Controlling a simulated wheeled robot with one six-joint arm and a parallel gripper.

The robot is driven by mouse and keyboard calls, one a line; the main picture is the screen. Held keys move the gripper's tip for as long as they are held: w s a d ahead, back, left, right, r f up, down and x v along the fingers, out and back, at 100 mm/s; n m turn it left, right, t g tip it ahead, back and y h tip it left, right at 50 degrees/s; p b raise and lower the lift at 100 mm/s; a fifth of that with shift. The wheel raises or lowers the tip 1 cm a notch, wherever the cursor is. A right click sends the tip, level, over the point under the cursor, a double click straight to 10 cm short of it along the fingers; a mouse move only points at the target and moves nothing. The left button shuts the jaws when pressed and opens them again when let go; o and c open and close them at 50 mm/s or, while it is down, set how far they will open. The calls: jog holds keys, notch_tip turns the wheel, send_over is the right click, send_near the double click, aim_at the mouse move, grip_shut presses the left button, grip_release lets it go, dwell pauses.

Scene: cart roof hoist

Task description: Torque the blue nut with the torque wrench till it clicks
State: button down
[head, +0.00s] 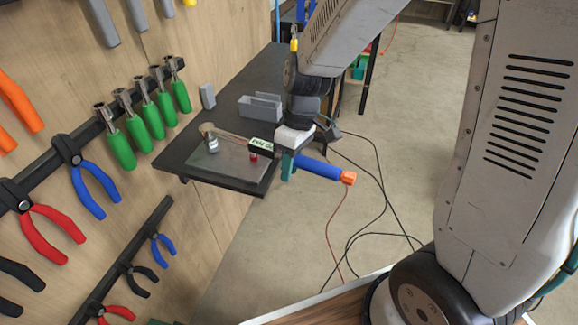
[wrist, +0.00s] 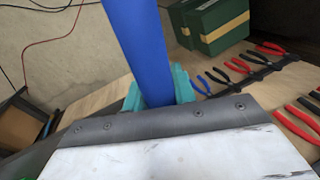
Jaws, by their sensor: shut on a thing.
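The torque wrench (head: 318,168) has a blue handle with an orange end and a shaft running left over the dark bench. My gripper (head: 289,166) has teal fingers and is shut on the handle near its inner end. In the wrist view the blue handle (wrist: 148,45) stands between the teal fingers of my gripper (wrist: 160,92). The wrench head is at the left, at the top of a small pale metal post (head: 213,145) on a grey plate (head: 230,165). I cannot make out the blue nut; the wrench head may hide it. A red nut (head: 253,156) shows below the shaft.
A grey open holder (head: 260,108) and a small grey block (head: 208,97) stand on the bench (head: 190,160) behind the plate. Green-handled tools (head: 122,150) and pliers (head: 88,190) hang on the wooden wall at left. Cables (head: 375,235) lie on the floor.

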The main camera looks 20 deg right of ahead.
jog(key=shift+r, duration=3.3)
